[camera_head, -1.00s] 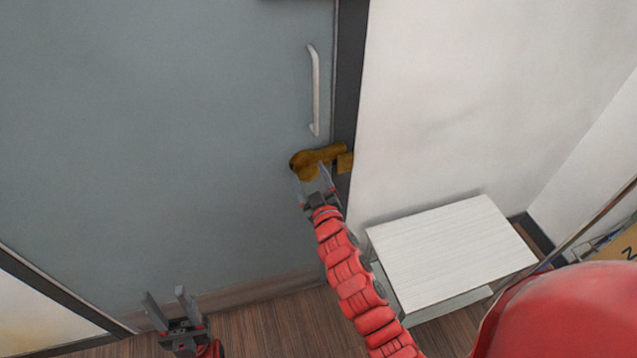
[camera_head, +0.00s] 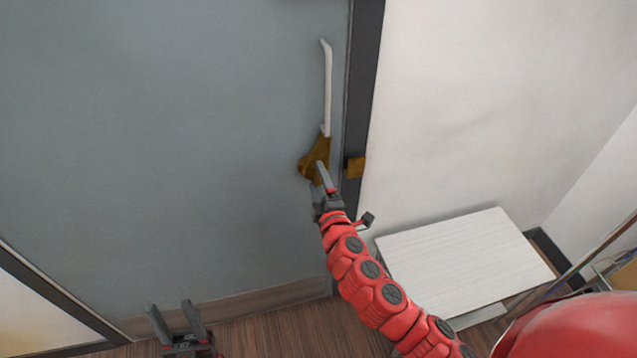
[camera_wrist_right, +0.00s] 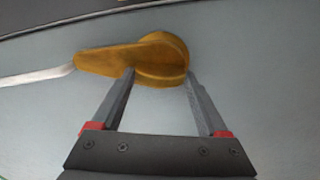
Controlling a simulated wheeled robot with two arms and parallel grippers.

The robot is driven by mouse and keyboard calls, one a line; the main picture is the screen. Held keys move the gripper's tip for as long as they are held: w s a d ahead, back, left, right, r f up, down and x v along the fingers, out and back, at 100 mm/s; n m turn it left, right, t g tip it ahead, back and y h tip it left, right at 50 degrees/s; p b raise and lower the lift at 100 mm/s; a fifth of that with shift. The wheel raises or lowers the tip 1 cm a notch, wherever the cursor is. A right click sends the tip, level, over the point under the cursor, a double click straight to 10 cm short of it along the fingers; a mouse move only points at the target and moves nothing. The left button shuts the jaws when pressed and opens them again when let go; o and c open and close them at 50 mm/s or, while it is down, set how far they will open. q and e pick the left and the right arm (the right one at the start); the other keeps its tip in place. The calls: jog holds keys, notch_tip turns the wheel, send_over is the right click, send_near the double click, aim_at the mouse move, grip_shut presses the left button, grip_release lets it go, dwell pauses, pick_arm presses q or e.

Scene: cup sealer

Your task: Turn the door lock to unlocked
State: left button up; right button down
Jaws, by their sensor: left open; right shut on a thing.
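The brass door lock (camera_head: 311,167) is on the grey-blue door (camera_head: 180,120), just below the white handle. Its lever now points up toward the handle, clear of the brass catch (camera_head: 356,167) on the dark frame. My right gripper (camera_head: 322,175) is at the lock from below. In the right wrist view its two fingers (camera_wrist_right: 160,82) stand either side of the lock's round part, and the lever (camera_wrist_right: 105,60) extends to the left. My left gripper (camera_head: 176,318) is open and empty, low in front of the door.
The white door handle (camera_head: 327,90) runs upright above the lock. A white-topped low table (camera_head: 465,262) stands right of my right arm, against the pale wall (camera_head: 480,110). The wooden floor (camera_head: 265,335) shows below the door.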

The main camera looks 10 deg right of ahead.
jog(key=shift+n, duration=1.2)
grip_release()
jog(key=s+p, duration=0.2)
jog(key=s, duration=1.5)
jog(key=shift+s+d, duration=0.2)
jog(key=shift+d, duration=0.05)
jog(key=shift+f, duration=0.1)
